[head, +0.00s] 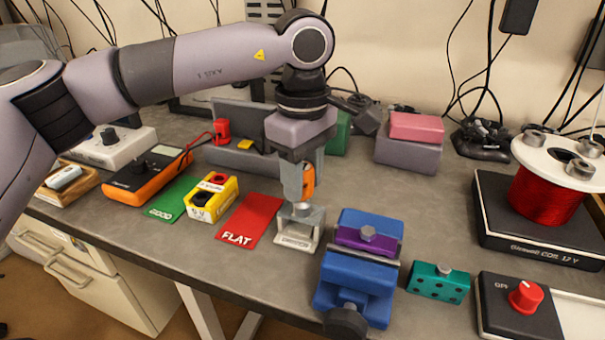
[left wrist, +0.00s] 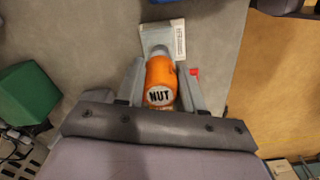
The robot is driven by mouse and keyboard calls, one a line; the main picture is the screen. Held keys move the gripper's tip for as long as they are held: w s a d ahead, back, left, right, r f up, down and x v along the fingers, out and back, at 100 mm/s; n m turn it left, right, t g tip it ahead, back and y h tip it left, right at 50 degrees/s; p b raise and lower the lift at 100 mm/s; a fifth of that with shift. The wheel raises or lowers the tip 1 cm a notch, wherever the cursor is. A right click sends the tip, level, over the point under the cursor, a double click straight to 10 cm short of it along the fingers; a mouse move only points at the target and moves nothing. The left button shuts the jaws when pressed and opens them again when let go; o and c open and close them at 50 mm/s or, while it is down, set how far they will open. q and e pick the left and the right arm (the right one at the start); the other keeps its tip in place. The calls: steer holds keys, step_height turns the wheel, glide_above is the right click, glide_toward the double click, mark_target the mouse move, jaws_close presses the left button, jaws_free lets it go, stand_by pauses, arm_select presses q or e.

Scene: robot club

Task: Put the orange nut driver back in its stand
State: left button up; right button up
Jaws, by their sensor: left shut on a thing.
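The orange nut driver (head: 308,184) is upright between the fingers of my left gripper (head: 299,188), which is shut on its handle. In the left wrist view the handle (left wrist: 160,78) shows end-on, with "NUT" on its white cap, between the fingertips of my left gripper (left wrist: 161,85). The small grey stand (head: 312,232) with a white label is directly below the driver. It also shows in the left wrist view (left wrist: 160,30), just beyond the handle. The driver's lower end meets the stand's upper part in the picture; I cannot tell how far in it sits. My right gripper is out of view.
A red "FLAT" mat (head: 250,222) lies left of the stand, with a yellow block (head: 211,198) beyond it. A blue vise (head: 355,275) stands close on the right, with a teal block (head: 438,283) beside it. Pink and grey blocks (head: 408,153) stand behind.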

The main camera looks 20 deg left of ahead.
arm_select(q)
steer(key=shift+f+b, duration=1.1)
steer(key=shift+f, duration=0.5)
stand_by(1.4)
steer(key=shift+s+f, duration=0.1)
steer(key=shift+f, duration=0.2)
stand_by(0.5)
steer(key=o, duration=0.9)
steer(key=shift+c, duration=0.2)
steer(key=shift+r, duration=0.1)
steer(key=shift+r+p, duration=1.9)
steer(key=shift+r, duration=0.95)
steer(key=o, duration=0.6)
steer(key=shift+c, duration=0.2)
